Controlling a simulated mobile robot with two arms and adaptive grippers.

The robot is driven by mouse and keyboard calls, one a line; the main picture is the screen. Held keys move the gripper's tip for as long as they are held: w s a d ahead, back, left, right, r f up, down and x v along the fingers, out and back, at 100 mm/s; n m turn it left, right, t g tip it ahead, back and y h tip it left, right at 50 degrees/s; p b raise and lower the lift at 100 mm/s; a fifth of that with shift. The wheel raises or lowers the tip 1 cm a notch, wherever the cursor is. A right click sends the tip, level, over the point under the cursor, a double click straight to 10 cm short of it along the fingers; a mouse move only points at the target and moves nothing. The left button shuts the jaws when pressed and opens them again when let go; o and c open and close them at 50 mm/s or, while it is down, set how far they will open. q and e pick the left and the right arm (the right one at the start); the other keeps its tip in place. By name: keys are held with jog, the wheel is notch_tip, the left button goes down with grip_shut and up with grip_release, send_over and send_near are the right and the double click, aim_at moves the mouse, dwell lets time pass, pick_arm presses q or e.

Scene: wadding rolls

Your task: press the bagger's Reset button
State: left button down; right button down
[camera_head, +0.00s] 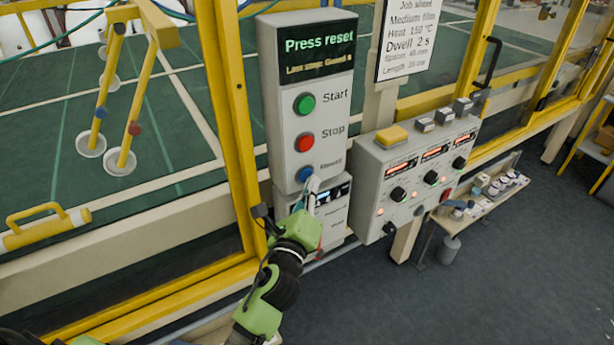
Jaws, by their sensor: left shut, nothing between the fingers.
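The grey control panel (282,150) stands upright on the frame and its screen (320,48) reads "Press reset" in green. Below the screen are a green Start button (304,103), a red Stop button (304,142) and a blue Reset button (304,174). My left gripper (312,186) is shut and empty, with its tip at the lower right edge of the blue button. I cannot tell whether the tip touches the button. My green and black left arm comes up from below. My right gripper is not in view.
A grey box with knobs and red displays (415,170) is right of the panel. A white settings sign (407,38) hangs above it. Yellow guard posts (222,90) stand left of the panel. A low shelf (470,220) with small items is at the right, beside open dark floor.

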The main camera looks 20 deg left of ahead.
pick_arm(q)
jog(key=shift+w+a, duration=0.3)
jog(key=shift+a, duration=0.1)
dwell(0.6)
jog(key=shift+s+d, duration=0.1)
dwell(0.3)
jog(key=shift+s+d, duration=0.5)
jog(key=shift+d, duration=0.1)
jog(key=shift+d, duration=0.1)
jog(key=shift+s+d+b, duration=0.25)
jog(key=shift+s+d, duration=0.55)
jog(key=shift+d, duration=0.15)
jog(key=shift+s+d+b, duration=0.2)
jog(key=shift+s+d, duration=0.55)
jog(key=shift+d, duration=0.2)
jog(key=shift+f, duration=0.1)
